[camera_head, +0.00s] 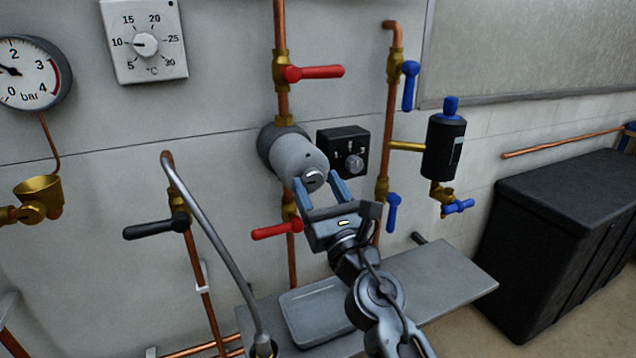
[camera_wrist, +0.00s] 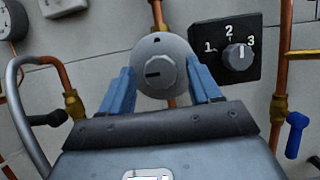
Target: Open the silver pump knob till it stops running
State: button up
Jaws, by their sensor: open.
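The silver pump knob (camera_head: 314,179) sits on the front face of the round grey pump (camera_head: 292,150), on the copper pipe. In the wrist view the knob (camera_wrist: 159,73) is a faceted silver cap with a dark slot lying about level. My gripper (camera_head: 318,184) is open, with blue fingers. In the wrist view its fingers (camera_wrist: 160,82) stand left and right of the knob, with a gap on each side. I cannot tell whether the tips reach past the knob's face.
A black box with a 1-2-3 dial (camera_wrist: 238,55) is close right of the pump. Red valve levers (camera_head: 313,73) sit above and below the pump. Blue levers (camera_head: 410,86) are on the right pipe. A grey shelf (camera_head: 440,285) with a tray lies below.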

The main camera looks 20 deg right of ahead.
jog(key=shift+w+r, duration=0.1)
jog(key=shift+w, duration=0.1)
jog(key=shift+c, duration=0.2)
jog(key=c, duration=1)
jog(key=shift+o, duration=0.2)
